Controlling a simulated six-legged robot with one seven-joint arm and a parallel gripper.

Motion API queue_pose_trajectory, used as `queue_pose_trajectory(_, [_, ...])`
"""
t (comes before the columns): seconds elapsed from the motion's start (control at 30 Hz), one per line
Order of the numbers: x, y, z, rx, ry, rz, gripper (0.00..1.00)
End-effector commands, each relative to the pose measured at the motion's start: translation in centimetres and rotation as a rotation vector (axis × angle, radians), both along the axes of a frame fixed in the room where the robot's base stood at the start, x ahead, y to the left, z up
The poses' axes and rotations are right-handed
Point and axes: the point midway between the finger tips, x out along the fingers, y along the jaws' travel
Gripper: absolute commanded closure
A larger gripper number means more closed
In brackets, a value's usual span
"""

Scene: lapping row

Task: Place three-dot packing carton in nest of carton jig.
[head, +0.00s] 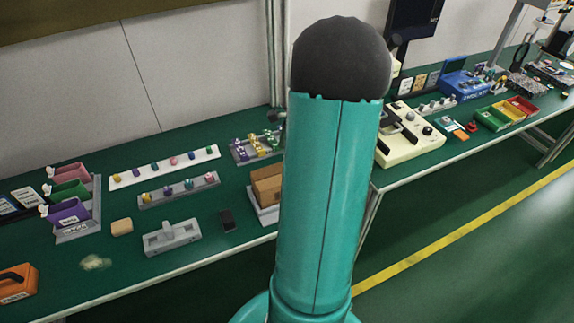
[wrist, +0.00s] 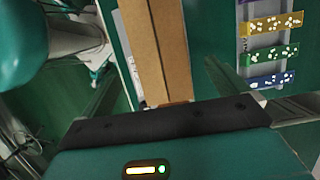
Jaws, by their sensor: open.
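A brown carton (head: 267,187) stands at the table's front edge in the head view, partly hidden behind my arm. No dots can be made out on it. A light grey base (head: 263,213), seemingly the carton jig, shows under and beside it; whether the carton sits in a nest is hidden. In the wrist view the carton (wrist: 160,45) runs up the middle, with a pale grey strip (wrist: 130,48) along its left side. My gripper (wrist: 160,75) is open, with one finger on each side of the carton and gaps visible. In the head view my gripper is hidden.
A rack of purple, yellow and green dotted pieces (head: 256,147) stands behind the carton. A dark phone-like block (head: 227,220) and a grey fixture (head: 171,237) lie to the left. A cream machine (head: 408,138) stands right of my arm. Green floor lies in front.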

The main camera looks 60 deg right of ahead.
Motion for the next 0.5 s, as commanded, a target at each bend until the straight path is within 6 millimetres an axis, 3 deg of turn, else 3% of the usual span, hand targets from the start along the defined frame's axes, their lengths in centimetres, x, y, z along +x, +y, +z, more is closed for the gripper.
queue_pose_trajectory(0.33, [0.2, 0.2, 1.0, -0.007, -0.003, 0.019, 0.01])
queue_pose_trajectory(0.43, [1.4, 2.0, 2.4, -0.047, -0.014, 0.105, 0.01])
queue_pose_trajectory(0.5, [2.8, 4.3, 4.1, -0.093, -0.029, 0.216, 0.01])
